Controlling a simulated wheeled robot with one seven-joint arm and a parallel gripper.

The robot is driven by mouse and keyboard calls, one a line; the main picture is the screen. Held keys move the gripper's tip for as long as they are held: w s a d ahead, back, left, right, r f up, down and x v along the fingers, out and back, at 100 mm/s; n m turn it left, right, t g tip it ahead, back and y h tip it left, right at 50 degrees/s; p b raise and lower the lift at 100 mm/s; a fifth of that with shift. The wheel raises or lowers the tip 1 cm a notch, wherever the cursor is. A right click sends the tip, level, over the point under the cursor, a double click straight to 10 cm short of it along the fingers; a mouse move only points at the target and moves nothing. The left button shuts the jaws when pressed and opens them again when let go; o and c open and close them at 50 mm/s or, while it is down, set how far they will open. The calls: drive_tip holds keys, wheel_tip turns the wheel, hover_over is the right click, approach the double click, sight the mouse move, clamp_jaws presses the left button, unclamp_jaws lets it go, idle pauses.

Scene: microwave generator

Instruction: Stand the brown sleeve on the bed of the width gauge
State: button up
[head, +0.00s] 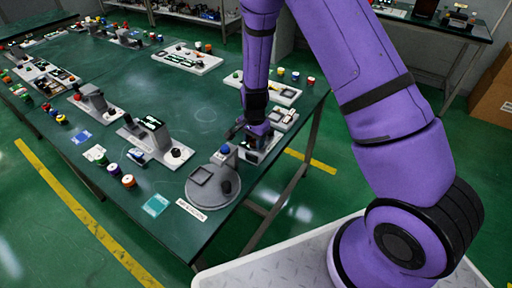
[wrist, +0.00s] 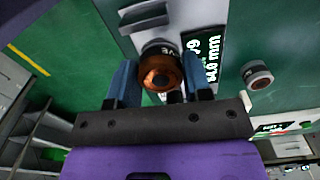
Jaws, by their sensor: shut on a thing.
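The brown sleeve (wrist: 165,72) is between the two blue fingers of my gripper (wrist: 160,88) in the wrist view, its open round end facing the camera. My gripper is shut on it. The width gauge (wrist: 205,25) lies beneath, a pale body with a dark display reading about 64.0 mm beside the sleeve. A grey block (wrist: 145,17) of the gauge is just above the sleeve in the picture. I cannot tell whether the sleeve touches the bed. In the head view my gripper (head: 252,132) is over the gauge (head: 250,155), and the sleeve is hidden.
Another device with a display (head: 153,130) stands further left. A pale tray (head: 285,93) lies behind my gripper. Small coloured cylinders (head: 128,181) and a teal card (head: 155,205) lie near the front edge.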

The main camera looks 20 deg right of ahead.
drive_tip(key=shift+s+d+f, duration=0.2)
drive_tip(key=shift+d, duration=0.15)
drive_tip(key=shift+f, duration=1.6)
drive_tip(key=shift+f, duration=0.1)
drive_tip(key=o, duration=0.9)
drive_tip(key=shift+a, duration=0.1)
drive_tip(key=shift+o, duration=0.2)
